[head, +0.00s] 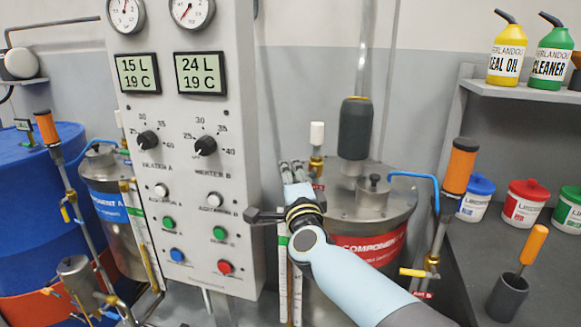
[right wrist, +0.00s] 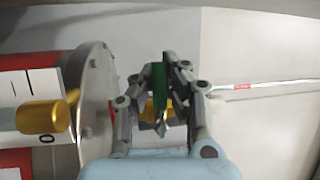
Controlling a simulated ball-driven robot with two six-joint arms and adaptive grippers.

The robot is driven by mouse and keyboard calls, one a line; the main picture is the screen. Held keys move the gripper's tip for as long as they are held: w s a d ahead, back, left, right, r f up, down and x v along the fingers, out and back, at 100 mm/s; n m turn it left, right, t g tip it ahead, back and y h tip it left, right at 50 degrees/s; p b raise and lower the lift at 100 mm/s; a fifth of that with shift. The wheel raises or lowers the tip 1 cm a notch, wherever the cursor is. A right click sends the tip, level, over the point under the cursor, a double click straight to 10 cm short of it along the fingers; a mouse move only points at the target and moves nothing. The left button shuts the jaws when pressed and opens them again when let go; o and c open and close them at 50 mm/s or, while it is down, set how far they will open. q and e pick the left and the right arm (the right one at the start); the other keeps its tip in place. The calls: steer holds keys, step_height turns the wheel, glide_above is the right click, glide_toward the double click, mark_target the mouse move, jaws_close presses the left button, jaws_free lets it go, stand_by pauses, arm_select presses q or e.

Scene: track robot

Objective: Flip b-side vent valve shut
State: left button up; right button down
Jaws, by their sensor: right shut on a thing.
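The B-side tank (head: 372,205) is a steel drum with a red "COMPONENT" label, right of the control panel. My right gripper (head: 290,168) reaches over its left edge, beside a brass fitting with a white cap (head: 317,145). In the right wrist view my right gripper (right wrist: 162,72) is shut on a green valve handle (right wrist: 158,80), with brass parts (right wrist: 148,110) behind it. I take this to be the vent valve. In the head view the handle is hidden by the gripper and its turn position cannot be told. My left gripper is not in view.
The control panel (head: 190,260) stands close left of my right arm. A dark mixer motor (head: 356,128) rises above the tank. An orange-handled pipe (head: 457,168) and a blue hose (head: 412,175) are to the right. A dark bench (head: 510,235) holds several tubs.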

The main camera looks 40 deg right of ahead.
steer(key=shift+f, duration=0.15)
steer(key=c, duration=1.3)
jaws_free()
steer(key=v, duration=1.2)
